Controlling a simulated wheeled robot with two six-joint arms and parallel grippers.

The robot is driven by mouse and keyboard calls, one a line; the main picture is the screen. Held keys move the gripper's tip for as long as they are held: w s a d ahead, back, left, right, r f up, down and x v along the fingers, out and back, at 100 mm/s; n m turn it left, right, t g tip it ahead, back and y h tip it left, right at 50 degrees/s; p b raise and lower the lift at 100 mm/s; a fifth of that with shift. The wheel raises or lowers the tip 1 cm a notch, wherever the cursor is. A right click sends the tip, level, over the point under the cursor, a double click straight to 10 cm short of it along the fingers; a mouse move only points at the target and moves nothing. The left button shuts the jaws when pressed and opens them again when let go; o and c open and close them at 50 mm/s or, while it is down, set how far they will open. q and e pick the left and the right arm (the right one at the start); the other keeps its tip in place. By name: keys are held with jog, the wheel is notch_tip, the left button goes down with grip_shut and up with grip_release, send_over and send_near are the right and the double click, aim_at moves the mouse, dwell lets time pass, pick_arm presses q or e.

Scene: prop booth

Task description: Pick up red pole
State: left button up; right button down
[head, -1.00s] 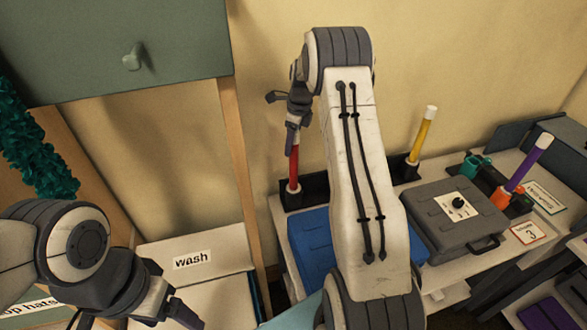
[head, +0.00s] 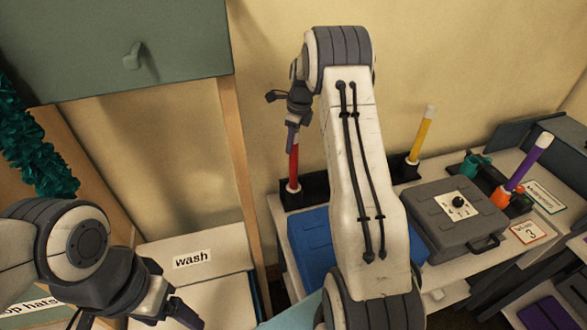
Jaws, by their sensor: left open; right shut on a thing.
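The red pole (head: 294,168) stands upright in a black holder (head: 315,188) at the back left of the white table. My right gripper (head: 293,125) is above it, shut on its upper end. The pole's lower end, with a white band, is still at the holder. My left gripper (head: 142,325) is open and empty at the lower left, in front of the box labelled "wash", partly cut off by the frame's bottom edge.
A yellow pole (head: 422,135) and a purple pole (head: 529,163) stand further right. A grey case (head: 455,215) with a dial and a blue case (head: 312,245) lie on the table. A "wash" box (head: 193,262) is at left; a green cabinet (head: 115,50) hangs above it.

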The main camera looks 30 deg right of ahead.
jog(key=shift+r, duration=0.1)
dwell(0.7)
notch_tip(320, 180, up, 9)
jog(key=shift+r+b, duration=0.1)
jog(key=shift+b, duration=0.9)
notch_tip(320, 180, up, 9)
jog(key=shift+f, duration=0.2)
jog(key=shift+p, duration=0.45)
